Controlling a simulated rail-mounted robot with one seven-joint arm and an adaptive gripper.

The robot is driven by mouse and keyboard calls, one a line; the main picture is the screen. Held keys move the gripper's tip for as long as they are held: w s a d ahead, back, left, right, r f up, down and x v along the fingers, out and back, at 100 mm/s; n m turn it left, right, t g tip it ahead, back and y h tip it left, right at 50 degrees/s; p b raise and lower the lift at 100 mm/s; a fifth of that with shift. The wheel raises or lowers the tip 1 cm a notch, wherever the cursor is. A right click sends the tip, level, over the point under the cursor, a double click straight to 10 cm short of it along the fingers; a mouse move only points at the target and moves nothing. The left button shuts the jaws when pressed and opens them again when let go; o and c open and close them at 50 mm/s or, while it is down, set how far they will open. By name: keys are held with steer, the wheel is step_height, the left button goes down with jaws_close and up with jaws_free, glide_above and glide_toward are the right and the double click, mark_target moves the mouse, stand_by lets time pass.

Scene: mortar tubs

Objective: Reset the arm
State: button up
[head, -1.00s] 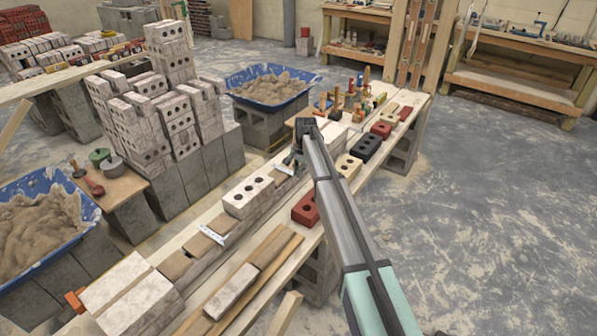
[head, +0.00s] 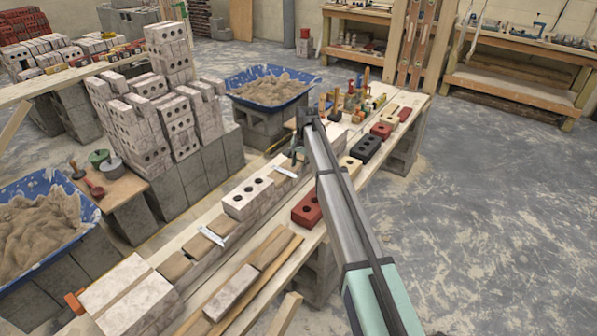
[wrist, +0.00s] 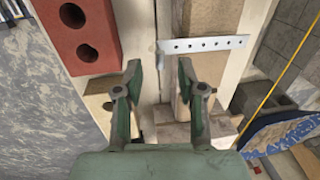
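My gripper (wrist: 160,95) is open and empty in the wrist view, its two fingers spread above the plank bench. A perforated metal strip (wrist: 203,45) lies across a board just beyond the right finger. A red brick with holes (wrist: 82,35) lies to the left of the fingers. In the head view my arm reaches up from the lower right. My gripper (head: 297,150) is small there and partly hidden by the wrist, over the middle of the bench. The red brick (head: 308,208) and a white holed brick (head: 248,197) lie nearer than it.
Blue mortar tubs (head: 52,179) (head: 300,93) stand left and behind the bench (head: 208,285). Stacked pale bricks (head: 180,125) rise at left. Black and buff bricks (head: 366,150) and several hand tools crowd the bench's far end. The floor at right (head: 490,210) is clear.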

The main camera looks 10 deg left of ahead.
step_height(320, 180, up, 7)
steer(key=d, duration=0.1)
steer(key=shift+n, duration=0.6)
steer(key=s+d+f, duration=0.2)
steer(key=s+f, duration=0.1)
steer(key=s+d+f, duration=0.6)
steer(key=s, duration=0.1)
steer(key=shift+s+d+f, duration=0.1)
steer(key=shift+d, duration=0.05)
steer(key=s+d+f+n, duration=0.2)
steer(key=s+d+f, duration=0.35)
steer(key=s, duration=0.55)
steer(key=s+d+f+n+h, duration=0.1)
steer(key=s+d+f, duration=0.45)
steer(key=s, duration=0.65)
steer(key=s+d+f+n, duration=0.2)
steer(key=s+d+f, duration=0.2)
steer(key=s+d, duration=0.5)
steer(key=s+a+f+g, duration=0.1)
steer(key=s+f+g, duration=0.1)
steer(key=s+f, duration=0.4)
steer(key=s+f+g, duration=0.3)
steer(key=s+f, duration=0.3)
steer(key=s, duration=0.8)
steer(key=s+a+f+g, duration=0.1)
steer(key=s+f+g, duration=0.1)
steer(key=s+f, duration=0.4)
steer(key=s, duration=0.4)
steer(key=shift+s+a+f+g, duration=0.25)
steer(key=shift+a+f+g, duration=0.05)
